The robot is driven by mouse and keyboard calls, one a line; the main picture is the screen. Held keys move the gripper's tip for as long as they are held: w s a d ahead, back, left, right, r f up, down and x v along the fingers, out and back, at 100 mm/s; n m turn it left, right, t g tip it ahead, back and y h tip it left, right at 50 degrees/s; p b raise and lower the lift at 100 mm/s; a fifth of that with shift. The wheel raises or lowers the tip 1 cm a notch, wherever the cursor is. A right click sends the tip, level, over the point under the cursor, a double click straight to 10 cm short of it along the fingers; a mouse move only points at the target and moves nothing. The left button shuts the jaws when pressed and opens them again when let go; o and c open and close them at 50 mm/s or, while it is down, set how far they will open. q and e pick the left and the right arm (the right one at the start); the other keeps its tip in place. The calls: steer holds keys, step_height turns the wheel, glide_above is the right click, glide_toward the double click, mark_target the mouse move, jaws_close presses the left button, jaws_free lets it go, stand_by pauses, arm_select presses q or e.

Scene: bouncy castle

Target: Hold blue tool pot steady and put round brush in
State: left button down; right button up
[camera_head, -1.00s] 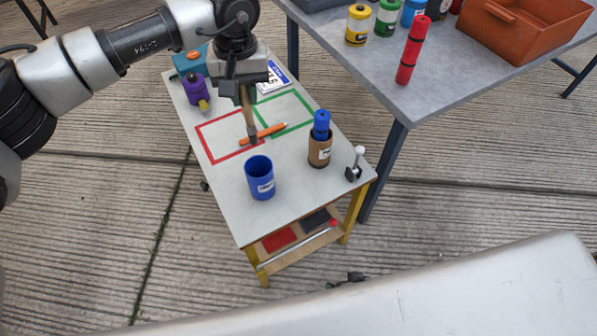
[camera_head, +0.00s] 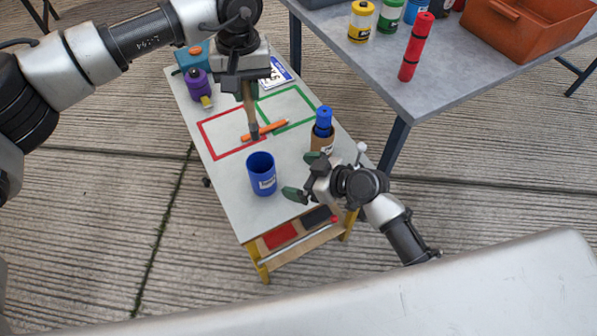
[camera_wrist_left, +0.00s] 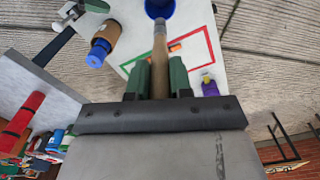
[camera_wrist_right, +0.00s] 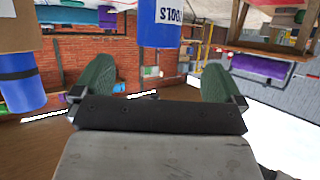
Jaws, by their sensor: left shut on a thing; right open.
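The blue tool pot (camera_head: 262,180) stands upright on the small white-topped table, near its front. Its printed label shows in the right wrist view (camera_wrist_right: 160,20). My left gripper (camera_head: 246,88) is shut on the round brush (camera_head: 251,117), a wooden-handled tool hanging down with its dark end lowest, above the coloured outlines and behind the pot. The brush also shows between the green fingers in the left wrist view (camera_wrist_left: 160,65). My right gripper (camera_head: 302,174) is open and empty. It is just right of the pot, its fingers spread and apart from it.
A brown holder (camera_head: 321,141) with a blue-topped item stands right of the pot, close to my right gripper. An orange marker (camera_head: 264,130) lies across the outlines. A purple bottle (camera_head: 198,86) stands at the back left. A grey table (camera_head: 440,75) holds jars and an orange bin.

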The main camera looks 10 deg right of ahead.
mark_target(272, 171)
steer(key=x, duration=1.2)
steer(key=shift+w+r, duration=0.1)
steer(key=shift+r, duration=0.1)
